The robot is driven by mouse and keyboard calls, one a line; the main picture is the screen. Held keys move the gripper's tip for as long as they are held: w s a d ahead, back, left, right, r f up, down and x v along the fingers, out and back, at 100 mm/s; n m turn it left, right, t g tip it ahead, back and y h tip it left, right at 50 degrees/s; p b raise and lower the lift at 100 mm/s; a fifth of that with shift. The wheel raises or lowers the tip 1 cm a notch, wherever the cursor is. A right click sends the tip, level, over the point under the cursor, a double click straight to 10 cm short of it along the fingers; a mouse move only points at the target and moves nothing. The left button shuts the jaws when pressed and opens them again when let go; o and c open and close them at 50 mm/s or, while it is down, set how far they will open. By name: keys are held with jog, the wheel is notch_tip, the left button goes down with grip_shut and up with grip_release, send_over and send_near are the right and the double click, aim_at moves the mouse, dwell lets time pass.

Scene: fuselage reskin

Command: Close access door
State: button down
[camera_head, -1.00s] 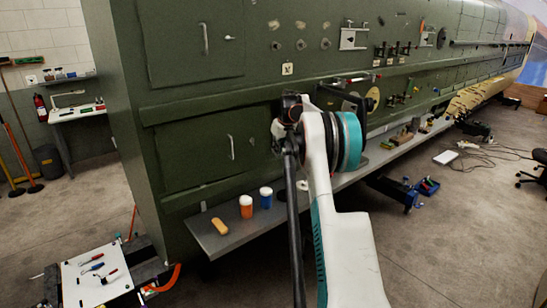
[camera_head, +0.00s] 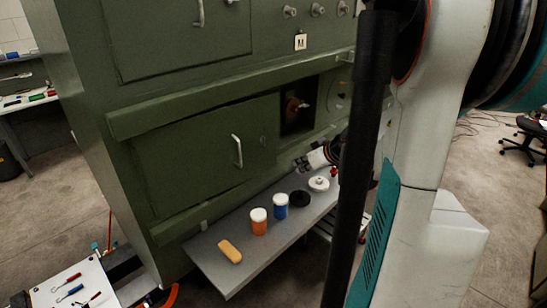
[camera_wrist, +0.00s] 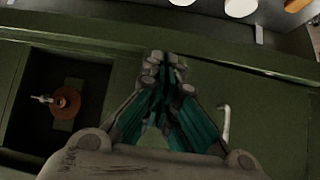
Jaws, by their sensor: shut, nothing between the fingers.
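A green access door (camera_head: 205,150) with a pale upright handle (camera_head: 237,151) is on the lower part of the green wall. Just right of it, a dark square opening (camera_head: 298,110) is uncovered, with a reddish-brown round part inside. In the wrist view, which is upside down, the opening (camera_wrist: 35,100) is at left and the handle (camera_wrist: 225,122) at right. My gripper (camera_wrist: 163,62) is shut and empty between them, apart from the handle. In the head view my arm covers much of the right side, and the fingertips are not clear.
A grey shelf (camera_head: 225,262) runs below the door. On it are a yellow-orange block (camera_head: 230,251), an orange jar (camera_head: 258,222), a blue jar (camera_head: 281,206), a black disc (camera_head: 300,198) and a white round part (camera_head: 318,184). A white tool board (camera_head: 75,288) is at lower left.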

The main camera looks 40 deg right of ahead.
jog(key=b, duration=0.1)
send_near(271, 163)
jog(key=w+f, duration=0.3)
jog(key=f, duration=0.3)
jog(key=shift+w, duration=0.15)
jog(key=w, duration=0.2)
jog(key=w+b, duration=0.1)
jog(key=shift+w+d+n+y, duration=0.15)
jog(key=shift+d+n+y, duration=0.1)
jog(key=shift+n+y, duration=0.15)
jog(key=shift+r, duration=0.1)
jog(key=shift+a, duration=0.1)
